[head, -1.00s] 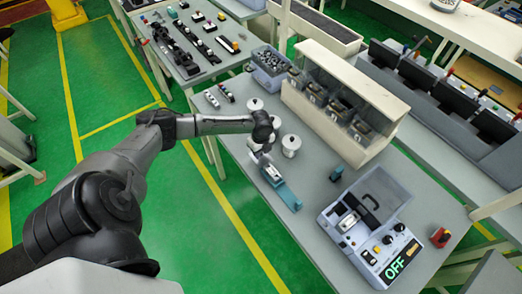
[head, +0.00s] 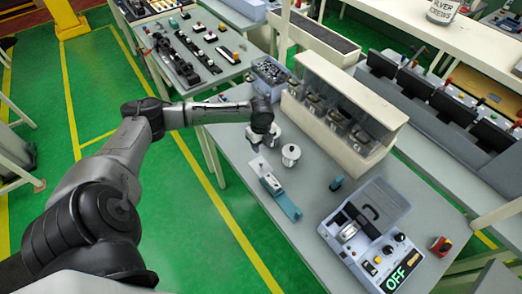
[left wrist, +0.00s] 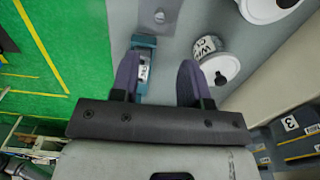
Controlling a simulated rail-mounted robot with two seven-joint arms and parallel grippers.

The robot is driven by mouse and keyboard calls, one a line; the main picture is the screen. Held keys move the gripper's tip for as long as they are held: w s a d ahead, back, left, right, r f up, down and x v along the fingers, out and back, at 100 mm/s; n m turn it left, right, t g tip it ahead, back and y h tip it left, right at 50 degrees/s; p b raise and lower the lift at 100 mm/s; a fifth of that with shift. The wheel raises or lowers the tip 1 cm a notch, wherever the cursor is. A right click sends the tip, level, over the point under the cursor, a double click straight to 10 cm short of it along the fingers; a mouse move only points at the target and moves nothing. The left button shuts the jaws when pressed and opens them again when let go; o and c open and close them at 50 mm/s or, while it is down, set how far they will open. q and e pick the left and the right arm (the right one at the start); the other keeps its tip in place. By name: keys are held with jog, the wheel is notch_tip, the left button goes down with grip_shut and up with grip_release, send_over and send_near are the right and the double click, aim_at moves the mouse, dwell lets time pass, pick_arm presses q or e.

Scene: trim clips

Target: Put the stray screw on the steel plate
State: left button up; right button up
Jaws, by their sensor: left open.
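My left gripper (head: 258,143) hangs above the grey workbench; its two dark fingers are apart and empty in the left wrist view (left wrist: 157,82). A teal fixture (head: 287,207) with a metallic piece lies beside the plate and shows partly behind a finger (left wrist: 146,42). My right gripper is out of view.
White lidded canisters stand close by, one right of my gripper (head: 290,154), one labelled (left wrist: 218,65) in the left wrist view. A cream bin rack (head: 345,95) stands behind. A blue-grey device (head: 370,235) reading OFF and a small teal item (head: 337,183) stand right.

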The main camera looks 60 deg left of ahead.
pick_arm(q)
jog(key=s+d+f+n+h, duration=0.1)
jog(key=s+d+f, duration=0.2)
jog(key=d, duration=0.5)
jog(key=s+d+f+n+t, duration=0.1)
jog(key=s+d+f, duration=0.15)
jog(key=d, duration=0.45)
jog(key=s+d+f+n+h, duration=0.1)
jog(key=s+d+f, duration=0.25)
jog(key=d, duration=0.45)
jog(key=s+d+r+n+t+y, duration=0.1)
jog(key=s+d+r+n, duration=0.1)
jog(key=s+n, duration=0.4)
jog(key=s+d+r+n+t, duration=0.1)
jog(key=s+d+r+n, duration=0.2)
jog(key=s+n, duration=0.2)
jog(key=shift+s+r+n+t+y, duration=0.3)
jog(key=shift+s+n+y, duration=0.1)
jog(key=shift+s, duration=0.3)
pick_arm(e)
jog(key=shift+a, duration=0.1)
